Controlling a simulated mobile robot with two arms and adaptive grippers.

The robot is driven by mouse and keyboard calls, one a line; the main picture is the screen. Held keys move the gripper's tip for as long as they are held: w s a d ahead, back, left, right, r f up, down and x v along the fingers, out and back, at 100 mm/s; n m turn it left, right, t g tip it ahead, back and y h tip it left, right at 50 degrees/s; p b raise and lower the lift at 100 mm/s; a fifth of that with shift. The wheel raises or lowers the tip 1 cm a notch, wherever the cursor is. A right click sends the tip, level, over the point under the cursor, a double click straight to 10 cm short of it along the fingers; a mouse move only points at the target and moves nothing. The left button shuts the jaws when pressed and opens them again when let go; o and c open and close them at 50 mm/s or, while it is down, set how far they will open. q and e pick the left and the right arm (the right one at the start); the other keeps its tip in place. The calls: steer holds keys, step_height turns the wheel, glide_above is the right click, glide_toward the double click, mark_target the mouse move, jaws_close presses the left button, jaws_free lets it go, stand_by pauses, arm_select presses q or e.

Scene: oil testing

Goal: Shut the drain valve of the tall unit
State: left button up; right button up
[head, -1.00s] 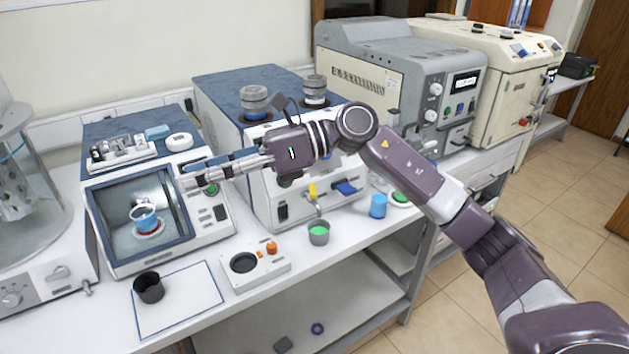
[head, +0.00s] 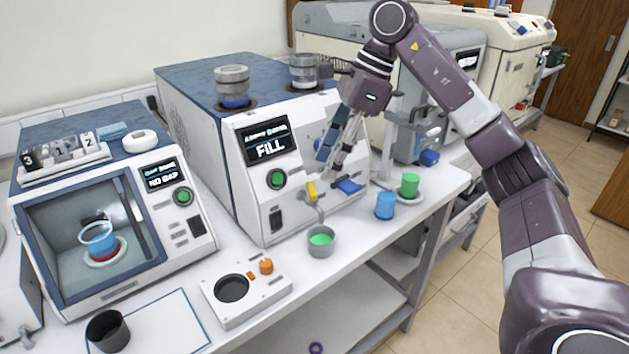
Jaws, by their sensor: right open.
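The tall unit (head: 215,140) stands at the middle of the bench, with a blue top and a display reading FILL. Low on its front, a yellow lever (head: 311,190) stands upright over a metal spout. A blue lever (head: 349,187) sticks out to its right. A grey cup (head: 321,243) with green liquid stands under the spout. My right gripper (head: 326,176) is open and empty, pointing down in front of the unit, just above and between the two levers. I cannot tell whether it touches either. My left gripper is not in view.
A blue cup (head: 385,206) and a green cup (head: 410,184) stand to the right. At left is a unit (head: 205,237) with a windowed chamber holding a blue cup. A small white device (head: 250,300) and a black cup (head: 107,331) are at the front.

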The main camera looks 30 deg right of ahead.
mark_target(312, 188)
steer(key=x, duration=0.4)
steer(key=shift+w+f, duration=0.25)
steer(key=shift+a+f, duration=0.25)
steer(key=shift+f, duration=0.2)
steer(key=shift+w, duration=0.1)
steer(key=c, duration=0.8)
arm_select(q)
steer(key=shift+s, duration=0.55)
arm_select(e)
steer(key=shift+c, duration=0.2)
steer(key=shift+m, duration=0.4)
steer(key=m, duration=0.2)
steer(key=m+t+h, duration=0.1)
steer(key=m, duration=0.1)
steer(key=shift+a+m+t, duration=0.15)
steer(key=shift+m+t, duration=0.15)
steer(key=m, duration=0.1)
steer(key=m+h, duration=0.1)
steer(key=m, duration=0.1)
steer(key=shift+s+a+r+t+h, duration=0.1)
steer(key=shift+s+a+t+h, duration=0.05)
steer(key=shift+s+t+h, duration=0.2)
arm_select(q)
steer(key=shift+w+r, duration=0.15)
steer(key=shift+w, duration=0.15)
arm_select(e)
steer(key=shift+w+a+m+h, duration=0.1)
steer(key=shift+m+h, duration=0.45)
steer(key=shift+m, duration=1.25)
